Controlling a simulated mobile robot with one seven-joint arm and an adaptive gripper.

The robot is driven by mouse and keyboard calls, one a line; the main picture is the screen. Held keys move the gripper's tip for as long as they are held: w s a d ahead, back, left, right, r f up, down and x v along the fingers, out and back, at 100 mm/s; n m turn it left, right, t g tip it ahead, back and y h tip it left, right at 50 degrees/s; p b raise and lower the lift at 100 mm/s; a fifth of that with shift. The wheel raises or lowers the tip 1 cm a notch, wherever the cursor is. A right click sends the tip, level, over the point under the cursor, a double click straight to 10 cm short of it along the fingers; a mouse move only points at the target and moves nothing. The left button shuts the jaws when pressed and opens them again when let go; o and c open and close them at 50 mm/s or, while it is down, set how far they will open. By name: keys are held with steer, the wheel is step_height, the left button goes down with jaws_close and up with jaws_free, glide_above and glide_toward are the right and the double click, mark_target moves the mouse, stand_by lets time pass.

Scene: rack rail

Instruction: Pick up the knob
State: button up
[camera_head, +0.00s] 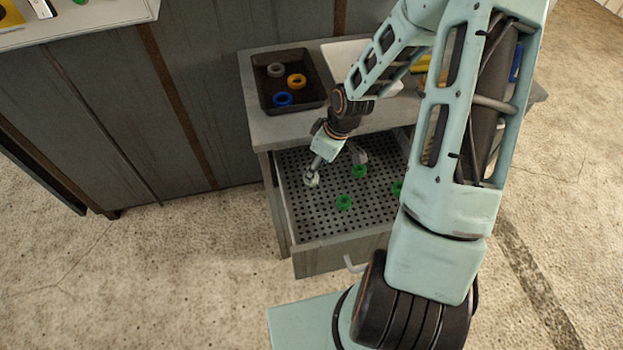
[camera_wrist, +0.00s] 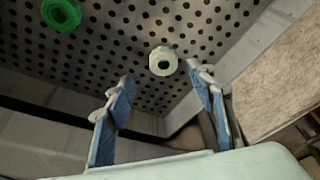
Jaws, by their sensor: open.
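A pale whitish-green knob (camera_wrist: 163,61) with a dark green centre lies on the perforated drawer floor (camera_wrist: 205,22). In the wrist view my gripper (camera_wrist: 159,76) is open, with its two blue-padded fingers apart. The knob shows beyond the fingertips, between them in the picture, and nothing is held. In the head view my gripper (camera_head: 336,168) reaches down into the open drawer (camera_head: 318,222). A pale shape shows at its left fingertip; I cannot tell there whether it is the knob or the finger.
Green rings (camera_head: 344,202) lie in the drawer; one green ring (camera_wrist: 61,13) shows in the wrist view. The drawer walls stand close by. On the cabinet top (camera_head: 285,127) a black tray (camera_head: 262,101) holds grey, orange and blue rings. A white tray (camera_head: 343,52) is partly behind my arm.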

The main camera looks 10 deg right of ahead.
steer(key=x, duration=0.4)
steer(key=shift+s+a+f, duration=0.2)
steer(key=shift+f, duration=0.05)
steer(key=c, duration=1.2)
steer(key=shift+c, duration=0.2)
steer(key=shift+r, duration=0.2)
